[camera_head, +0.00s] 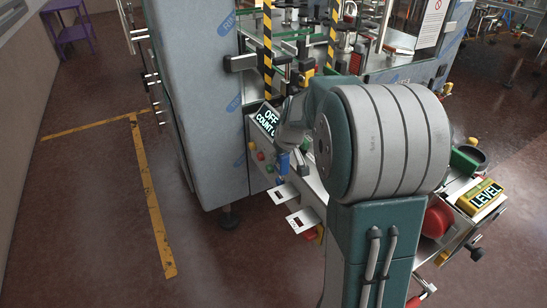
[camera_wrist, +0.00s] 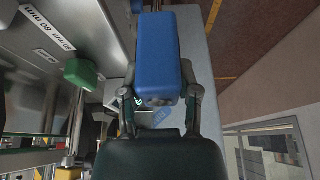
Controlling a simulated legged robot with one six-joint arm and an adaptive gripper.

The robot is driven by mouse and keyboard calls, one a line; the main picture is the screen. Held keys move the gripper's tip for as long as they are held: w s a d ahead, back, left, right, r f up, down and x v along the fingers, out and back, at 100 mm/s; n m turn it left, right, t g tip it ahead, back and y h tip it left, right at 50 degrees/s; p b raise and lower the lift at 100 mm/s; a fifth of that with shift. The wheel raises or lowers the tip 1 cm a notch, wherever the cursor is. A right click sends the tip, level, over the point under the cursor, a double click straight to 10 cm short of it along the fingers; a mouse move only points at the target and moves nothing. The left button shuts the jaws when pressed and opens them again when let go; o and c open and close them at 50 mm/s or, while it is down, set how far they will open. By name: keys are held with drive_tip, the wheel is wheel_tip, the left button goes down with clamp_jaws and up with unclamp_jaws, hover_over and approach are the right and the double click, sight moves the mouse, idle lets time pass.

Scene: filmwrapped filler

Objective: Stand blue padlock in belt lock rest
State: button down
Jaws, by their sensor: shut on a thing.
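The blue padlock (camera_wrist: 158,48) fills the upper middle of the wrist view, its block-shaped body between the two fingers of my gripper (camera_wrist: 160,98). The fingers touch it from both sides near its lower end. In the head view a small blue part of it (camera_head: 283,164) shows beside the machine's front panel, below my gripper (camera_head: 287,147), partly hidden by my arm. I cannot make out its shackle. I cannot pick out the belt lock rest with certainty in either view.
A control panel with a lit display (camera_head: 267,120) and coloured buttons is close to my gripper. Two white tags (camera_head: 284,193) (camera_head: 302,220) stick out below it. A grey cabinet (camera_head: 190,90) stands left. A green knob (camera_wrist: 83,73) is left of the padlock. Open floor lies left.

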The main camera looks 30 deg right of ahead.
sight(277, 171)
drive_tip(key=shift+d+f, duration=0.15)
drive_tip(key=shift+d, duration=0.1)
drive_tip(key=shift+a+f, duration=0.5)
drive_tip(key=shift+a, duration=0.4)
drive_tip(key=shift+d+f, duration=0.25)
drive_tip(key=shift+f, duration=0.25)
drive_tip(key=shift+d+f, duration=0.2)
drive_tip(key=shift+f, duration=0.25)
drive_tip(key=shift+d+f, duration=0.15)
drive_tip(key=shift+f, duration=0.3)
drive_tip(key=shift+a+f, duration=0.5)
drive_tip(key=shift+f, duration=0.3)
wheel_tip(277, 171, down, 4)
drive_tip(key=shift+d+r, duration=0.1)
drive_tip(key=shift+d, duration=0.05)
